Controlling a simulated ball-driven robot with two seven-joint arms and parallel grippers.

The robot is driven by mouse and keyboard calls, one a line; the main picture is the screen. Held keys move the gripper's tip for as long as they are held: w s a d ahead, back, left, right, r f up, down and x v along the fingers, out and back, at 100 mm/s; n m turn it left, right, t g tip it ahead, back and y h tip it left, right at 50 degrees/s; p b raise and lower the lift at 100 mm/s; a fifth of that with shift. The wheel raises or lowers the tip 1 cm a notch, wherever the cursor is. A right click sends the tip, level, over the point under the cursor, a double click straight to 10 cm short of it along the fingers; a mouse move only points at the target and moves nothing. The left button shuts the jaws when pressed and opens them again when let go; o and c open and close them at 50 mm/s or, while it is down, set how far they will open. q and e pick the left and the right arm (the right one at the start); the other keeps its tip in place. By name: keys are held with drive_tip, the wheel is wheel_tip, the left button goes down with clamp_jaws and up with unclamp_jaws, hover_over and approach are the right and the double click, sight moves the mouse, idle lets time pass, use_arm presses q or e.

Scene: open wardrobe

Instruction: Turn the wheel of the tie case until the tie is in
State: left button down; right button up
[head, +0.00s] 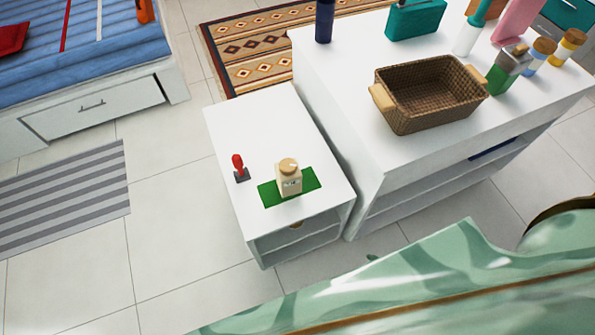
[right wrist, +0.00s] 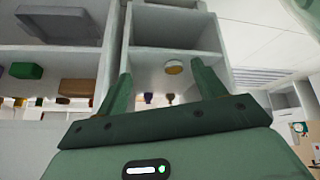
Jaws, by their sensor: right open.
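A small beige box with a round tan top (head: 289,182) stands upright on a green mat (head: 306,187) on the low white cabinet; it looks like the tie case, but its wheel and any tie are too small to make out. My right gripper (right wrist: 162,84) is open and empty in the right wrist view. Its fingers point toward an open white compartment (right wrist: 175,35). My left gripper is not in view.
A red-handled thing on a dark base (head: 239,168) stands left of the mat. The cabinet's back top (head: 260,120) is clear. A wicker basket (head: 428,95) and several bottles stand on the higher white unit (head: 345,120) to the right. A bed (head: 75,60) is at upper left.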

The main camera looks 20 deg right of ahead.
drive_tip(key=w+a+r+t+y+b, duration=0.2)
drive_tip(key=w+t+b, duration=0.2)
drive_tip(key=w, duration=0.4)
drive_tip(key=t+y+b, duration=0.2)
drive_tip(key=t+b, duration=0.1)
drive_tip(key=t, duration=0.4)
approach(293, 172)
drive_tip(key=shift+m, duration=0.4)
drive_tip(key=b+x, duration=0.4)
drive_tip(key=x, duration=0.8)
drive_tip(key=shift+w, duration=0.35)
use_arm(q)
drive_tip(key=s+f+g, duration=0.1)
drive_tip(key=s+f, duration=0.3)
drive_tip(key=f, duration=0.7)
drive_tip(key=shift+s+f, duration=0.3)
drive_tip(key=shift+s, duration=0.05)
use_arm(e)
drive_tip(key=c, duration=1)
drive_tip(key=shift+r+m+h+p, duration=0.25)
drive_tip(key=shift+m+h+p, duration=0.15)
drive_tip(key=shift+h+p, duration=0.15)
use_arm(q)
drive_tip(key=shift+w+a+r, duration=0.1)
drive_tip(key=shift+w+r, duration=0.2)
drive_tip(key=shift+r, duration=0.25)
use_arm(e)
drive_tip(key=shift+f, duration=0.2)
